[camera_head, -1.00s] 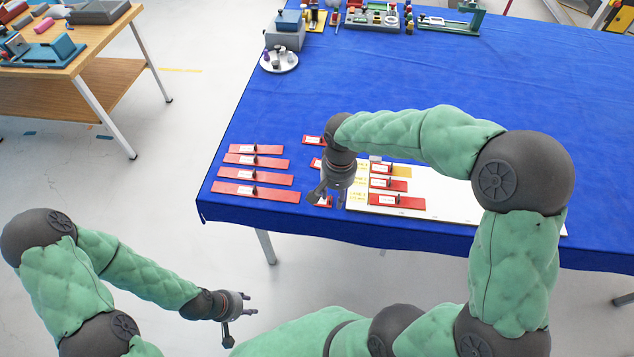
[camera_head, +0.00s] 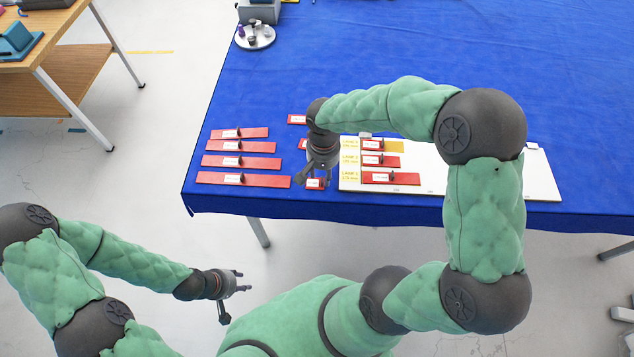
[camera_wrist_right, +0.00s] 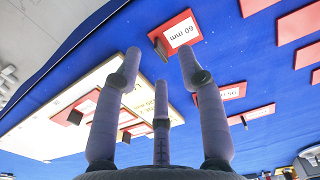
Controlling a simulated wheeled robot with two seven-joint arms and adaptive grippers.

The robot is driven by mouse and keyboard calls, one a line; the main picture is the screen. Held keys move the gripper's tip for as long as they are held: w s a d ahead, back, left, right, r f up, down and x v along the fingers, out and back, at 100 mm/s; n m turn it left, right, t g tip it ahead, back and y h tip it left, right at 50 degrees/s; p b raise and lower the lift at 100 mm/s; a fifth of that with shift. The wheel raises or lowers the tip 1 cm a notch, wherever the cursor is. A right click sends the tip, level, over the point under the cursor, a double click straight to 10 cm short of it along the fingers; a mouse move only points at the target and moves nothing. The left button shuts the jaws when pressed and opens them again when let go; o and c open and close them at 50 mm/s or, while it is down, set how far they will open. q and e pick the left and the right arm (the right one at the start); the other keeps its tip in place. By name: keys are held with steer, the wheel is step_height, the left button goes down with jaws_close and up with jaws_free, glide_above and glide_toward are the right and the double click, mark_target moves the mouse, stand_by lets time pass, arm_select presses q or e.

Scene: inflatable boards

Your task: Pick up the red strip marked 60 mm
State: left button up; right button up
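The red strip marked 60 mm (camera_head: 315,184) is short and lies flat near the front edge of the blue table, left of the white board. In the right wrist view this strip (camera_wrist_right: 168,36) shows its label upside down and a dark upright knob at its edge. My right gripper (camera_head: 311,178) is over the strip's near end of the table. In the wrist view the right gripper (camera_wrist_right: 160,65) has its fingers spread, with nothing between them. The strip lies beyond the fingertips; contact cannot be told. My left gripper (camera_head: 236,292) is open and empty, in front of the table.
Several longer red strips (camera_head: 238,162) lie to the left. Short red strips (camera_head: 297,119) lie behind the gripper. The white board (camera_head: 470,187) on the right holds red strips (camera_head: 405,179) in yellow-marked lanes.

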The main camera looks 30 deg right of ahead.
mark_target(323, 183)
step_height(323, 183, down, 4)
steer(key=shift+d+r+b, duration=0.15)
steer(key=shift+r+b, duration=0.05)
steer(key=shift+b, duration=0.15)
jaws_close()
steer(key=shift+r, duration=0.1)
